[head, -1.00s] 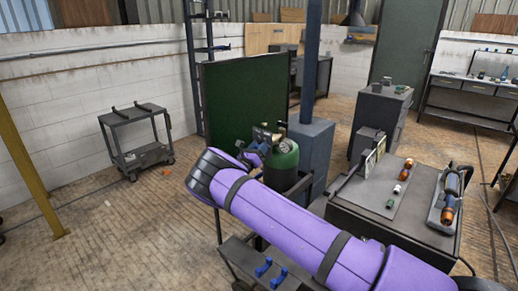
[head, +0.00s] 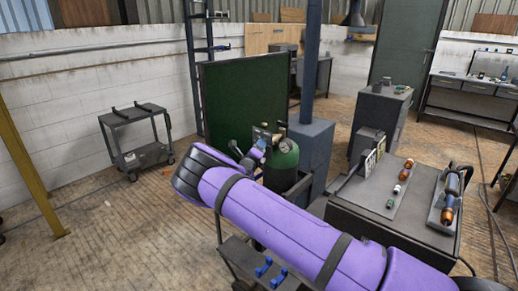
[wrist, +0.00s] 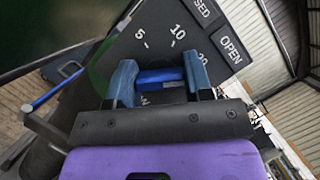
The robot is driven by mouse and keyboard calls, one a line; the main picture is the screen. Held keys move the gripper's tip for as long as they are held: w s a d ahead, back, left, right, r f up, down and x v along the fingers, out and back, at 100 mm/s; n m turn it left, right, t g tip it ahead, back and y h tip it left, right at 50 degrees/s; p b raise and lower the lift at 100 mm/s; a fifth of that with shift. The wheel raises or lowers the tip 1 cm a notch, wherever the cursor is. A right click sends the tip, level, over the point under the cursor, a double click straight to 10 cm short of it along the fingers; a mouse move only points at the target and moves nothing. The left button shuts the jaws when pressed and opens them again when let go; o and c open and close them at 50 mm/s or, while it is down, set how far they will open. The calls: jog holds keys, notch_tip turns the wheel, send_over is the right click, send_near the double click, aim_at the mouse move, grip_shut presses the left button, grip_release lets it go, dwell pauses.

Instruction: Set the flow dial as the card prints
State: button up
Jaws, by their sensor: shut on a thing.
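In the wrist view, my gripper (wrist: 159,70) has its blue fingers on both sides of a blue bar-shaped knob (wrist: 162,78) and is shut on it. The knob is in front of a dark dial plate (wrist: 155,42) printed with 5, 10 and a partly hidden 20. Part of the dial's lower scale is hidden by my fingers and wrist. In the head view my gripper (head: 257,153) is at the fittings on top of a green cylinder (head: 283,168). The dial's face cannot be read there.
An OPEN label (wrist: 231,52) and a cut-off label ending in "SED" lie beside the dial. Small upright cards (head: 371,163) stand on the dark bench (head: 345,212), their print unreadable. A green panel (head: 240,105) stands behind the cylinder.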

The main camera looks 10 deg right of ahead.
jog(key=shift+n+y, duration=0.3)
jog(key=shift+n, duration=0.5)
jog(key=shift+f, duration=0.1)
jog(key=o, duration=0.9)
jog(key=v, duration=1.1)
